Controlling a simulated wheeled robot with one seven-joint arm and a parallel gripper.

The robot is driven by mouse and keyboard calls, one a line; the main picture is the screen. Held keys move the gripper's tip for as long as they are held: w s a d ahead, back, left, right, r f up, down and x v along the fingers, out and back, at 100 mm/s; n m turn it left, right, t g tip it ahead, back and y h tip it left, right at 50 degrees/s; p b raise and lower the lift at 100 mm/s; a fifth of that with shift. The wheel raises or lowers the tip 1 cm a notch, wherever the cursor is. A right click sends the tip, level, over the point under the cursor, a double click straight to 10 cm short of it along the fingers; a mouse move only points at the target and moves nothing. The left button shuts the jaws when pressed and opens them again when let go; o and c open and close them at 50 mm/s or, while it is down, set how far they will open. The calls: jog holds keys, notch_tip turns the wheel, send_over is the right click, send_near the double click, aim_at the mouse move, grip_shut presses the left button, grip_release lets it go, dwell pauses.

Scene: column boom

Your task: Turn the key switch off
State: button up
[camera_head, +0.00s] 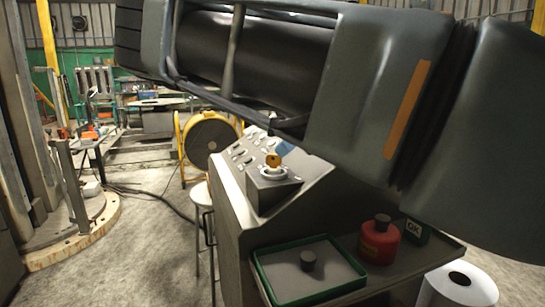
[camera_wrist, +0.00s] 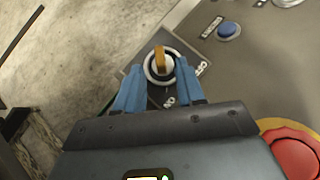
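The key switch has an orange-yellow key (camera_wrist: 160,57) standing in a round silver collar (camera_wrist: 150,76) on a grey panel in the wrist view. The key's flat head lines up nearly upright in that picture. Small labels sit beside the collar, one below it and one to its right; I cannot read them surely. In the head view the key (camera_head: 273,160) shows on top of a small grey box on the sloped console. My gripper (camera_wrist: 159,70) has two blue fingers spread apart, one on each side of the collar. Whether they touch anything I cannot tell.
A red button with a yellow ring (camera_wrist: 294,157) and a blue button (camera_wrist: 229,30) are on the panel. Below the console (camera_head: 232,200), a shelf holds a green-rimmed tray (camera_head: 262,279) and a red can (camera_head: 380,245). A stool (camera_head: 201,194) stands to the left. My arm covers the upper right.

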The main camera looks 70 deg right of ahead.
aim_at(275, 156)
jog(key=x, duration=0.5)
grip_shut()
dwell(0.3)
